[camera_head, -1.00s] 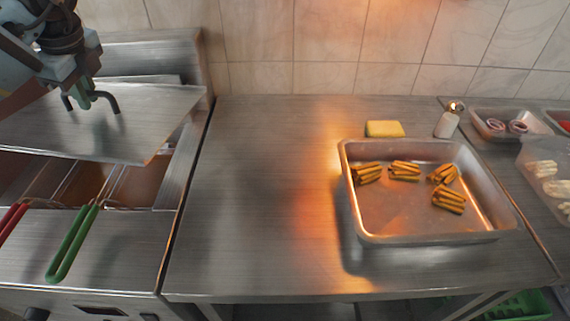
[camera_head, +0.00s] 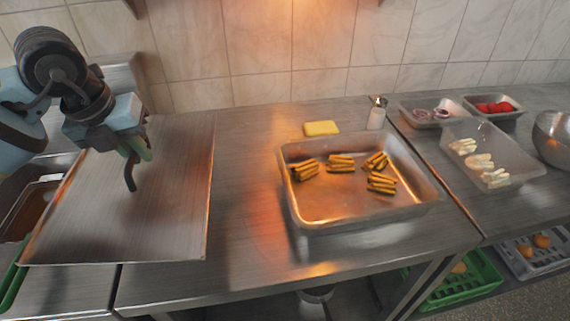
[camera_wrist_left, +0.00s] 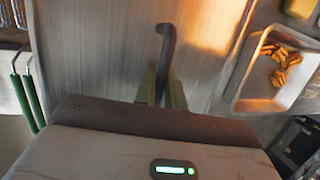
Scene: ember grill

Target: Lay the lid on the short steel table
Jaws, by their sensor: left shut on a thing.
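The lid (camera_head: 170,215) is a large flat steel sheet with a dark bent handle (camera_head: 130,180). My left gripper (camera_head: 138,152) is shut on the handle. The lid spans from the fryer on the left across the left part of the short steel table (camera_head: 245,250). I cannot tell whether it touches the table top. In the left wrist view the lid (camera_wrist_left: 90,50) fills the left and middle, with the handle upright between the fingers of the gripper (camera_wrist_left: 163,92). My right gripper is not in view.
A steel tray (camera_head: 350,220) with several bundles of yellow-brown sticks stands on the table, right of the lid. A yellow sponge (camera_head: 321,128) and a shaker (camera_head: 376,115) are behind it. The fryer's green basket handle (camera_head: 14,285) is at the lower left. A tiled wall closes the back.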

